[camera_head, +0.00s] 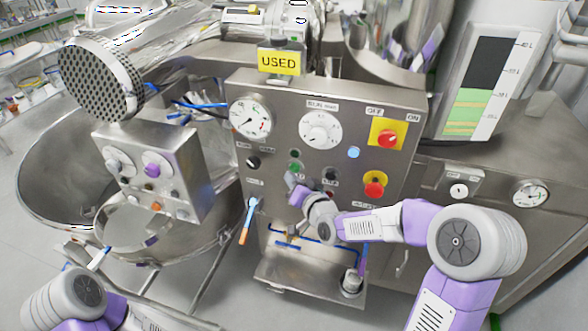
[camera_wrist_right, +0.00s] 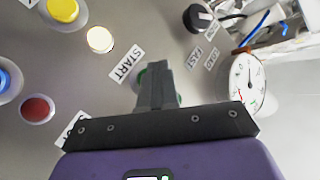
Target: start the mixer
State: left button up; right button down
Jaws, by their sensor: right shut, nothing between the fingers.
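The control panel (camera_head: 290,90) is an upright steel plate with gauges, knobs and buttons. My right gripper (camera_head: 292,180) is at the panel's lower middle, just below a small green button or lamp (camera_head: 295,154). In the right wrist view its dark fingers (camera_wrist_right: 157,72) are together and empty. They point at a green round button (camera_wrist_right: 142,77) beside a START label (camera_wrist_right: 126,64). The fingers cover most of this button; I cannot tell whether they touch it. A red button (camera_wrist_right: 38,108) lies left of the fingers. My left gripper does not show.
A red switch on a yellow plate (camera_head: 400,127) and a red mushroom button (camera_head: 374,190) are at the panel's right. A yellow USED sign (camera_head: 279,61) stands on top. A black selector knob (camera_wrist_right: 197,18) and a gauge (camera_wrist_right: 247,82) lie right of the fingers.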

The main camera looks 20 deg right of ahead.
dwell(0.7)
jog(key=shift+w+d+b, duration=0.2)
jog(key=shift+w+b, duration=0.1)
jog(key=shift+w, duration=0.05)
jog(key=shift+w+d, duration=0.25)
jog(key=shift+w, duration=0.1)
dwell(0.6)
dwell(0.3)
jog(key=shift+s+a+b, duration=0.45)
jog(key=shift+s+b, duration=0.25)
